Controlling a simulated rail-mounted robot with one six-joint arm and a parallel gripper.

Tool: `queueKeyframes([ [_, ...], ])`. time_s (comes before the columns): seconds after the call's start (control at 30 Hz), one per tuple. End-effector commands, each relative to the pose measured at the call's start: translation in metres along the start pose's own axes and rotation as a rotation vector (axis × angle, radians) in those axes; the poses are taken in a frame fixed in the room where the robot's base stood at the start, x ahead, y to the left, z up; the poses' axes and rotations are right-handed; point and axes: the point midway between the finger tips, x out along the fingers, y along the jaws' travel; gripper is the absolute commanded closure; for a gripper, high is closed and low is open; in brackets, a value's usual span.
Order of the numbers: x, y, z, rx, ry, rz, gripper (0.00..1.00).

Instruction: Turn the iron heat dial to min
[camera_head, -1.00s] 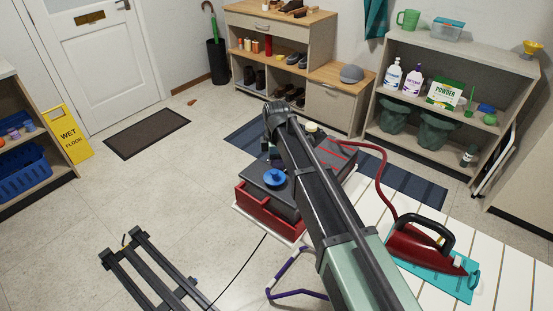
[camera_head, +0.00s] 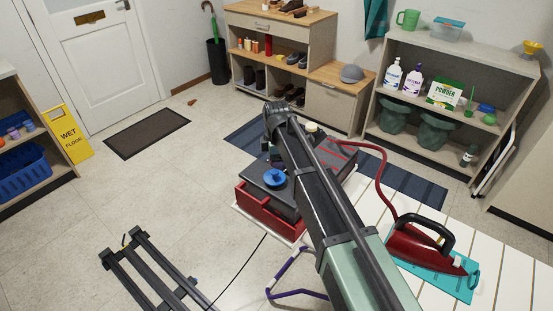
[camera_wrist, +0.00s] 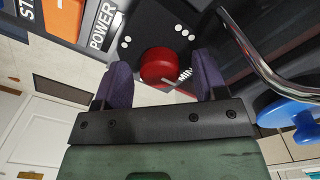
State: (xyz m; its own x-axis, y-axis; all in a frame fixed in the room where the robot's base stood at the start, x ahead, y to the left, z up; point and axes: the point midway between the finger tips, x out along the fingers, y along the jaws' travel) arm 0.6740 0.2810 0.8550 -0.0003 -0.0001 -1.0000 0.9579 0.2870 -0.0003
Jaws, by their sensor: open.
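A round red dial (camera_wrist: 159,64) sits on the black panel of the iron station, with white dots around it and a pale pointer mark at its lower right. My gripper (camera_wrist: 162,72) is open, with one purple fingertip on each side of the dial; I cannot tell whether they touch it. The station (camera_head: 270,208) is a dark box with a red base on the ironing board (camera_head: 510,285), partly hidden by my arm in the head view. The red iron (camera_head: 425,250) rests on a teal mat, joined by a red hose.
Next to the dial are a POWER label (camera_wrist: 103,25) and an orange button (camera_wrist: 62,18). A blue cap (camera_wrist: 290,115) and a curved metal bar (camera_wrist: 265,65) lie close to my right fingertip.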

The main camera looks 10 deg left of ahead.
Motion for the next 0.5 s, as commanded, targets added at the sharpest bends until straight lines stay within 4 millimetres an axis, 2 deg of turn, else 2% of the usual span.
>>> queueKeyframes([
  [0.17,-0.027,0.0,0.0,0.0,0.0,0.0,0.35],
  [0.4,-0.088,0.0,0.0,0.0,0.0,0.0,0.35],
  [0.5,-0.105,0.0,0.0,0.0,0.0,0.0,0.35],
])
